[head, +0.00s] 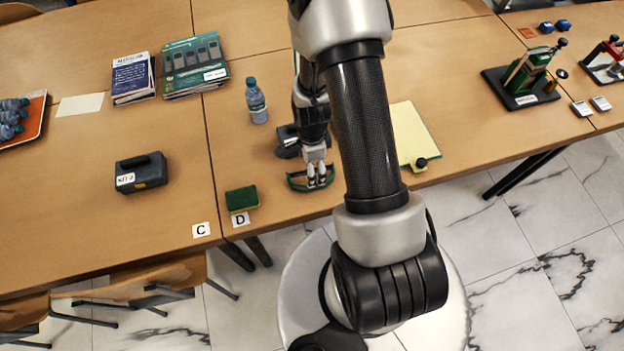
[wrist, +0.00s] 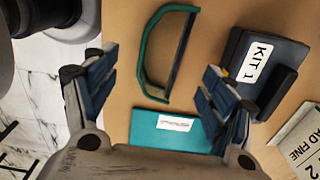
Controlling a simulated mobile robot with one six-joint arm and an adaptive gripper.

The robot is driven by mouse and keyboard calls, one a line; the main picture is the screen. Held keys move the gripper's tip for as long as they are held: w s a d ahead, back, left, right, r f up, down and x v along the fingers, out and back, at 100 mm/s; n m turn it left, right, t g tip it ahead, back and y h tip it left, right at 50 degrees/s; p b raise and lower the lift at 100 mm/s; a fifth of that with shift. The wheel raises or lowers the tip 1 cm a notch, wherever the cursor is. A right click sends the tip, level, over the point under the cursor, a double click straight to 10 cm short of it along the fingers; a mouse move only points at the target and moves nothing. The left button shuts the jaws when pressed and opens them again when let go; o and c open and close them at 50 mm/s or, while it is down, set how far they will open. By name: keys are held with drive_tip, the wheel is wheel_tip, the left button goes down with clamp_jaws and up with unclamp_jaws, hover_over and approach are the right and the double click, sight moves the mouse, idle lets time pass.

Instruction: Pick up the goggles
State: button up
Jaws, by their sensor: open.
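The goggles (wrist: 142,50) are a green, D-shaped frame with a dark edge, lying on the wooden table near its front edge. In the wrist view they are between and slightly above my fingers. In the head view the goggles (head: 297,183) show beneath my gripper (head: 317,182), partly covered by it. My gripper (wrist: 158,84) is open, its two fingers wide apart with nothing between the tips. I cannot tell how high the fingertips are above the goggles.
A dark case marked KIT 1 (wrist: 273,62) and a teal labelled box (wrist: 165,130) lie close by. A sponge (head: 242,199) and a bottle (head: 256,101) stand to the left in the head view. A yellow pad (head: 408,128) is to the right.

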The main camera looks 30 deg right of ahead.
wheel_tip(320, 180, down, 7)
drive_tip(key=shift+w+d+f+b, duration=0.1)
drive_tip(key=shift+d+f+b, duration=0.05)
drive_tip(key=shift+b, duration=0.95)
drive_tip(key=c, duration=1.1)
drive_tip(key=shift+c, duration=0.2)
